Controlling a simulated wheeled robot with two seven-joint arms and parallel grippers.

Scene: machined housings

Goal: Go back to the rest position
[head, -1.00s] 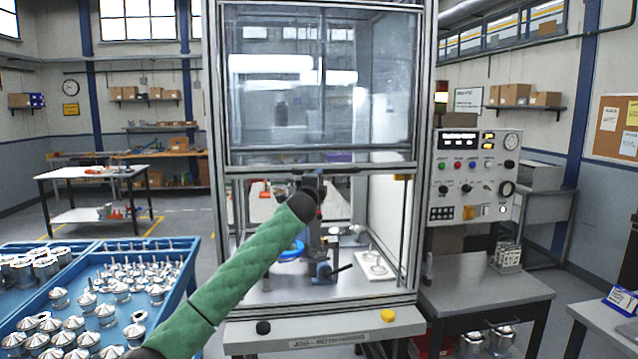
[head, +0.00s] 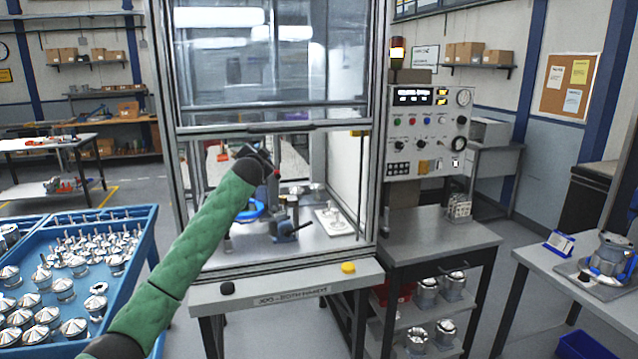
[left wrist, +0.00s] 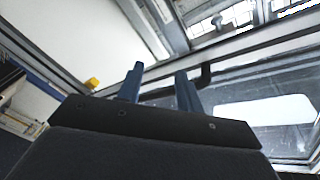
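My left arm, in a green sleeve, comes in from the lower left in the head view. Its dark end with the left gripper (head: 268,166) is at the open front of the machine cabinet (head: 355,258), above the fixture inside. The gripper is small and partly hidden there. In the left wrist view the two blue fingers of the left gripper (left wrist: 158,88) stand apart with nothing between them. My right gripper is in neither view.
The raised glass door (head: 270,75) hangs above the opening. A clamp fixture (head: 285,225) and a white plate (head: 334,222) sit inside. A blue tray (head: 148,222) of metal parts stands left. A control panel (head: 428,125) and a grey bench (head: 435,232) stand right.

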